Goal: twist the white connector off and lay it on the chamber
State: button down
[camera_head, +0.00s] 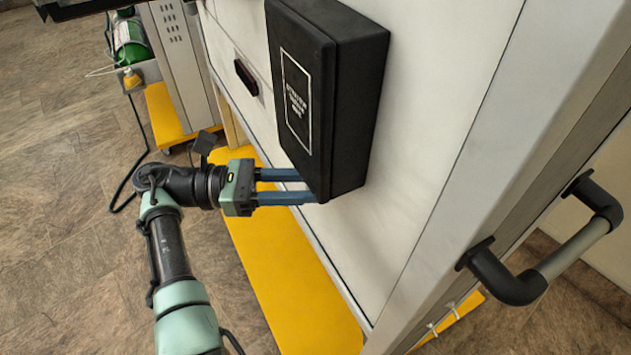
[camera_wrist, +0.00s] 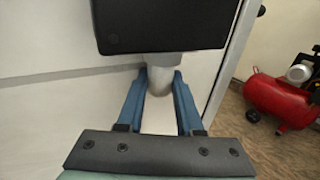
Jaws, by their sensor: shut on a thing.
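The white connector (camera_wrist: 160,78) shows in the wrist view as a pale cylinder just below the underside of the black box. My gripper (camera_wrist: 160,84) is shut on it, with one blue finger on each side. In the wrist view the black box (camera_wrist: 165,30) fills the top. Whether the connector is still joined to something above cannot be told. The white panelled body (camera_head: 420,130) behind the box is likely the chamber.
A grey-and-black handle (camera_head: 550,262) sticks out at the right. A yellow base (camera_head: 285,285) runs below the white panel. A green cylinder (camera_head: 129,42) stands at the upper left. In the wrist view a red tank (camera_wrist: 285,100) stands at the right. The floor at the left is open.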

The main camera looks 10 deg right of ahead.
jog(key=shift+c, duration=2.4)
grip_release()
jog(key=shift+a, duration=0.1)
jog(key=a+b, duration=0.4)
jog(key=a, duration=0.3)
jog(key=shift+w+a, duration=0.2)
jog(key=shift+w, duration=0.1)
jog(key=shift+s, duration=0.1)
